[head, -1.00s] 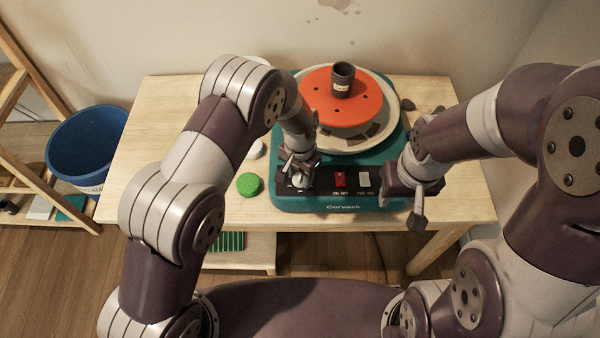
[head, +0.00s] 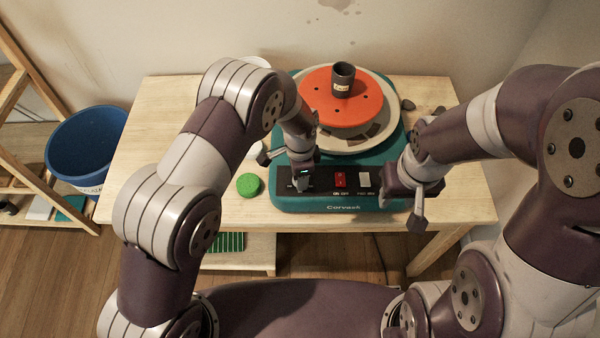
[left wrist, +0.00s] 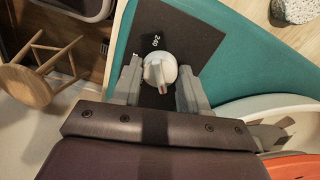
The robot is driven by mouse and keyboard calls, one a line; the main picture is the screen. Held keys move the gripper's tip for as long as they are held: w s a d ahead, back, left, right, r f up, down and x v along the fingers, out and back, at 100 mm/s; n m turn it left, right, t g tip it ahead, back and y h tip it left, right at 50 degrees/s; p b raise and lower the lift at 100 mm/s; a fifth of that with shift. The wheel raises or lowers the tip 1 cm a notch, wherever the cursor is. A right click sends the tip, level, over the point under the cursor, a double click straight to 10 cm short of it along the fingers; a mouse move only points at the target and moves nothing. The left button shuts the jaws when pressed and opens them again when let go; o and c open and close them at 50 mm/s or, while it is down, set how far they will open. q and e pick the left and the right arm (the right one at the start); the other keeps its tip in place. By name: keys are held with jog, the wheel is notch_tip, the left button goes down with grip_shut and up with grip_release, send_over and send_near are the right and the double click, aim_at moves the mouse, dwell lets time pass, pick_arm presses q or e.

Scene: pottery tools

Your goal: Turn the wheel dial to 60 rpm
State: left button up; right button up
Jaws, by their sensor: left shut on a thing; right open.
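The wheel dial (left wrist: 158,72) is a pale round knob with a raised grip on the black control panel (head: 325,181) of the teal pottery wheel (head: 340,203). A white number, seemingly 240, is printed beside it in the left wrist view; the other markings are not readable. My left gripper (head: 300,183) is over the panel's left end, with its fingers on both sides of the dial, shut on it. In the head view the gripper mostly hides the dial. My right gripper (head: 402,207) is open and empty near the wheel's front right corner.
A red switch (head: 340,180) and a white switch (head: 363,180) sit right of the dial. An orange disc (head: 320,104) carries a dark cup (head: 343,80). A green round thing (head: 248,185) lies left of the wheel.

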dwell(0.3)
pick_arm(q)
jog(key=o, duration=1.1)
jog(key=shift+c, duration=0.2)
notch_tip(320, 180, up, 13)
jog(key=b, duration=0.1)
jog(key=shift+f, duration=0.15)
jog(key=s+a+r+n, duration=0.1)
jog(key=s+a+n, duration=0.6)
jog(key=s+a, duration=0.1)
jog(key=s+a+r+n+t, duration=0.1)
jog(key=s+a+r+n, duration=0.1)
jog(key=s+a+n, duration=0.5)
jog(key=a+n, duration=0.1)
jog(key=a, duration=0.2)
jog(key=shift+s+r, duration=0.25)
jog(key=shift+s, duration=0.1)
